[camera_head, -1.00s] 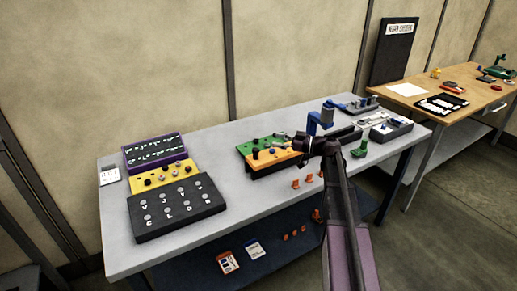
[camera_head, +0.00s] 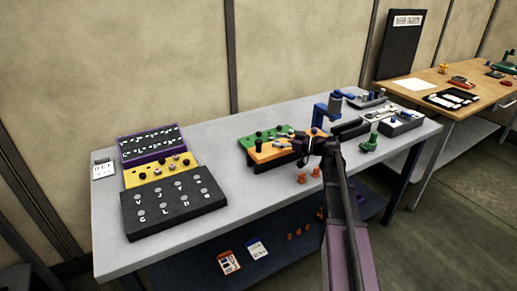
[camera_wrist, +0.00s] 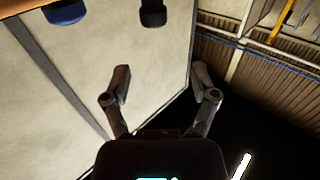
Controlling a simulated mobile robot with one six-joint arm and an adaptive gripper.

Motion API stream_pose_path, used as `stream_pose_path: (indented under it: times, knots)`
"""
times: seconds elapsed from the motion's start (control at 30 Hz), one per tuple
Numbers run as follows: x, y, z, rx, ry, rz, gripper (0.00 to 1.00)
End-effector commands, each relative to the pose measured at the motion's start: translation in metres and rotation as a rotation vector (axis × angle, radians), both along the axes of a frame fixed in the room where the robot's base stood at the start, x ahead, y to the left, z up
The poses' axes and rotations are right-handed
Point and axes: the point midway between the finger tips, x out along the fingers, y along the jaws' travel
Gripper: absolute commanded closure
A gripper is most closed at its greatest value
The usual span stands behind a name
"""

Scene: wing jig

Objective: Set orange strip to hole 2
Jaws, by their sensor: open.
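The orange strip (camera_head: 272,153) lies on the grey bench in front of a green strip (camera_head: 268,135), with several dark knobs along it. Its right end is partly hidden by my gripper. My gripper (camera_head: 305,147) is at that right end in the head view; I cannot tell whether it touches the strip. In the wrist view my gripper's two fingers (camera_wrist: 163,80) stand apart with nothing between them. I cannot make out which hole is hole 2.
A blue clamp-like fixture (camera_head: 327,110) stands close behind my gripper. A green part (camera_head: 371,142) and a grey box (camera_head: 402,122) are to the right. A black lettered panel (camera_head: 172,208) is at left; bench between is clear.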

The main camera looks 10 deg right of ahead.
Motion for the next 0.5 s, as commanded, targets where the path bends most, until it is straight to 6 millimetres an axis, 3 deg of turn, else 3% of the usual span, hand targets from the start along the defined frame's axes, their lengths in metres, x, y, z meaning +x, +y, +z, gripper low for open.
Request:
stream_pose_path:
  times: [0.03,0.2,0.5]
  knots:
    - [0.0,-0.002,-0.011,0.0,0.0,-0.002,0.24]
    - [0.0,-0.006,-0.025,0.0,0.0,-0.007,0.24]
    - [-0.001,-0.01,-0.029,0.0,0.0,-0.011,0.24]
